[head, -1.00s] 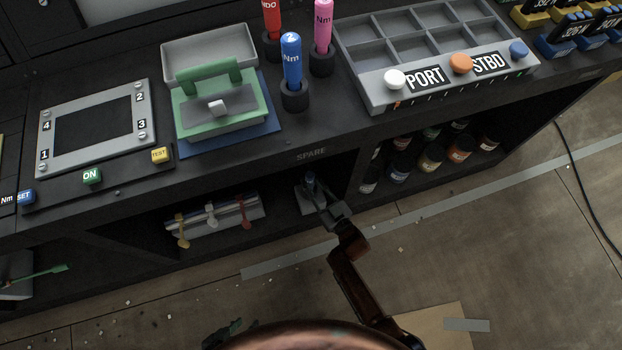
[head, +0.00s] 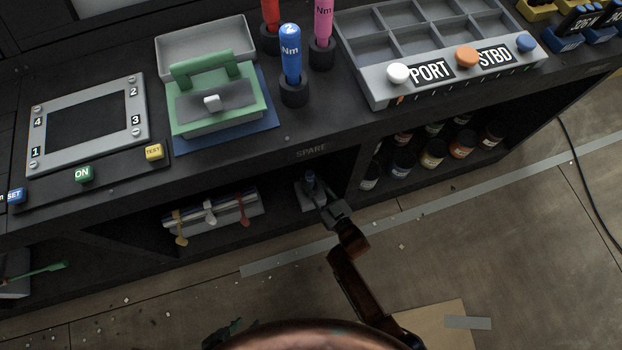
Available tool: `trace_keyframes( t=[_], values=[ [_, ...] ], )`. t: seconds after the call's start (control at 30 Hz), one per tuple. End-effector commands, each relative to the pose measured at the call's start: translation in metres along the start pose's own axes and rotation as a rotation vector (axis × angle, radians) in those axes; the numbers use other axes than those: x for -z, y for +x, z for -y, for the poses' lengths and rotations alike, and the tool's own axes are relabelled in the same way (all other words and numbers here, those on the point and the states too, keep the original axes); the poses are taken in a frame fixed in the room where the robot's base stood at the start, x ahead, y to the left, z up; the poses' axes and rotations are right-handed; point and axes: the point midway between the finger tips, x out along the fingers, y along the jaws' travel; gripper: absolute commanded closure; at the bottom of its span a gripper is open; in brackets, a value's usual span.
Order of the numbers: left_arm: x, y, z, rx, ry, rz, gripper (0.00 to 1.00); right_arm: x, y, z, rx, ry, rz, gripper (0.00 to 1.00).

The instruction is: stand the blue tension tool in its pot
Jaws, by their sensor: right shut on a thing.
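The blue tension tool (head: 291,52), marked 2 Nm, stands upright in its black pot (head: 294,95) on the counter. My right gripper (head: 317,192) reaches into the open bay under the SPARE label. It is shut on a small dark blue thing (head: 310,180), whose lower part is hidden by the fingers. A grey block (head: 307,203) is beside or below it; I cannot tell if they touch. Of my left gripper (head: 224,333), only a dark part shows at the bottom edge, and its fingers cannot be made out.
Red (head: 271,14) and pink (head: 322,25) tools stand in pots behind the blue one. A green-handled box (head: 215,95) is to its left, a grey compartment tray (head: 440,85) to its right.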

Motion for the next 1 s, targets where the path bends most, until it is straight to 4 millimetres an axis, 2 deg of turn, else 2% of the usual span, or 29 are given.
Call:
trace_keyframes(
  t=[0.1,0.13,0.4,1.0],
  values=[
    [0.0000,-0.0001,0.0000,0.000,0.000,0.000,0.65,0.0009,0.0004,0.0002,0.000,0.000,-0.002,1.00],
    [0.0000,0.0000,0.0000,0.000,0.000,0.000,0.65,0.0009,0.0004,0.0002,0.000,0.000,-0.002,0.78],
    [0.0000,0.0000,0.0000,0.000,0.000,0.000,0.65,0.0005,0.0002,0.0002,0.000,0.000,-0.001,0.60],
    [0.0000,0.0000,0.0000,0.000,0.000,0.000,0.65,-0.0002,-0.0001,0.0000,0.000,0.000,0.000,0.59]
  ],
)
